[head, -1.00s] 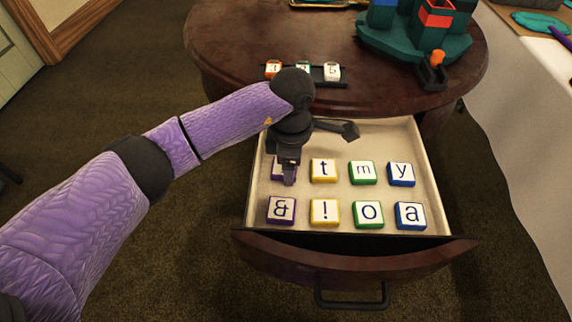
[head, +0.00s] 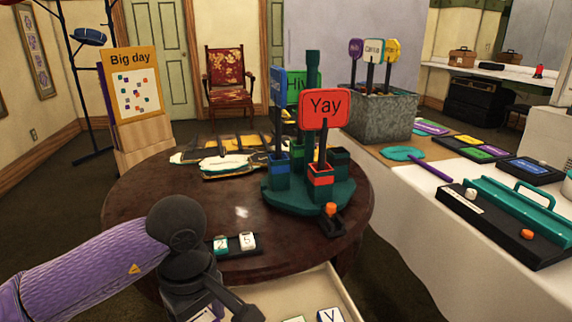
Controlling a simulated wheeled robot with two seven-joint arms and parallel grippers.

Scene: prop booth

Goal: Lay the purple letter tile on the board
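My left gripper (head: 190,298) is at the bottom edge, over the left part of the open drawer (head: 345,290). Its fingertips are cut off or hidden, so I cannot tell whether it is open or shut. A bit of a white-faced tile with a purple edge (head: 207,314) shows beside it; I cannot tell whether it is held or lying in the drawer. The small black board (head: 234,252) lies on the round table's near edge, beyond the gripper, with a teal tile (head: 220,244) and a white tile (head: 248,241) on it. My arm hides its left end. My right gripper is out of view.
A blue tile (head: 330,315) shows in the drawer. The round table (head: 130,210) carries a teal sign stand (head: 310,195) with a red "Yay" sign (head: 325,109) and an orange-knobbed device (head: 331,220). A "Big day" poster (head: 137,85) stands behind. A white-covered table (head: 430,215) is at right.

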